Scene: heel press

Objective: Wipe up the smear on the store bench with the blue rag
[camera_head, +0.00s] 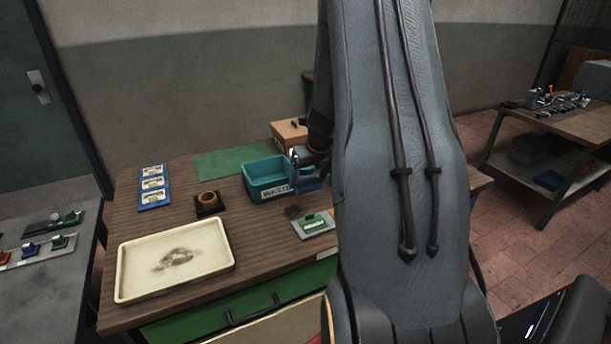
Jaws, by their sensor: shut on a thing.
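My gripper (307,163) is above the wooden bench (245,222), by the right end of the teal bin. It is shut on a blue thing, which looks like the blue rag (308,182), held above the bench top. My own arm hides part of the gripper and the bench's right side. A grey smear (177,258) lies in the cream tray (130,277) at the bench's front left. A small dark patch (292,212) shows on the wood below the rag; I cannot tell whether it is a smear or a shadow.
The teal bin (262,189), labelled with partly hidden letters, stands at the back. A small plate with a green block (314,223) lies in front of my gripper. A brown ring on a dark base (208,201), a blue card strip (154,187) and a green mat (230,161) are also on the bench.

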